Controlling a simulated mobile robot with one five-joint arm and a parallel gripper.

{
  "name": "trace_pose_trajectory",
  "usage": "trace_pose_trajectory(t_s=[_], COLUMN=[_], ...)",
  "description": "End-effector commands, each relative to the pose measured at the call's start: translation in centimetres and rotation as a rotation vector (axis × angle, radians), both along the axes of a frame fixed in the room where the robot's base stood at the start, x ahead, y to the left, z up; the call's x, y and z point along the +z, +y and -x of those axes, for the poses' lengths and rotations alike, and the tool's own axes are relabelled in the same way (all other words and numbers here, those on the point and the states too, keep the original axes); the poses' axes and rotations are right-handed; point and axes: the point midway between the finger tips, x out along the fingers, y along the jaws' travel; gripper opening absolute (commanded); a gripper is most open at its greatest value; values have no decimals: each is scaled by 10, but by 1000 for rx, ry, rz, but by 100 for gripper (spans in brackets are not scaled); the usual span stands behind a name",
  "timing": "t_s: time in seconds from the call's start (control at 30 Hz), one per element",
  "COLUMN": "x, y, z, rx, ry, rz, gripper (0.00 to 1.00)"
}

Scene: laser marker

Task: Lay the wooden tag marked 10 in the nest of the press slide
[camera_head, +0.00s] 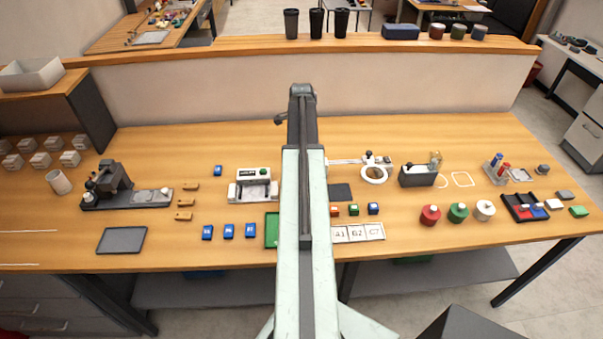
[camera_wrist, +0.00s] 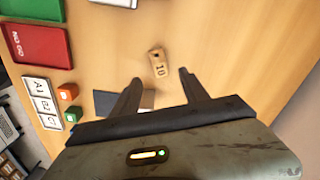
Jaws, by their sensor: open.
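A wooden tag with a dark 10 on it (camera_wrist: 157,62) lies on the bare table in the wrist view. It is not visible in the head view, where my arm covers the middle of the table. My gripper (camera_wrist: 160,76) is open and empty, with its fingertips on either side of the tag's near end in the picture. I cannot tell its height above the table. A dark device that looks like the press (camera_head: 112,183) stands at the left in the head view, with a grey slide-like bed (camera_head: 150,195); its nest is too small to make out.
Several wooden tags (camera_head: 185,202) lie right of the press-like device. A white-and-grey fixture (camera_head: 253,185) stands left of my arm. A dark pad (camera_wrist: 108,102), a green block (camera_wrist: 72,114) and a lettered card (camera_wrist: 42,102) lie near my gripper. A grey tray (camera_head: 122,240) lies front left.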

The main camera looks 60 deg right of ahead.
Motion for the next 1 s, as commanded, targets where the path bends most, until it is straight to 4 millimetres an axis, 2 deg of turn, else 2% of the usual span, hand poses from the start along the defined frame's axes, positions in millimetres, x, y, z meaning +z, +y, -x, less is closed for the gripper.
trace_pose_trajectory(t_s=[0.03, 0.13, 0.37, 0.67, 0.93, 1.0], x=[-10, -24, -29, -77, -75, -75], y=[0, 0, 1, 1, 1, 1], z=[0, 0, 0, 1, 1, 1], rx=[1, 2, 3, 3, 3, 3], ry=[0, 0, 0, 0, 0, 0], rz=[0, 0, 0, 0, 0, 0], gripper=[53, 53, 53, 53, 53, 33])
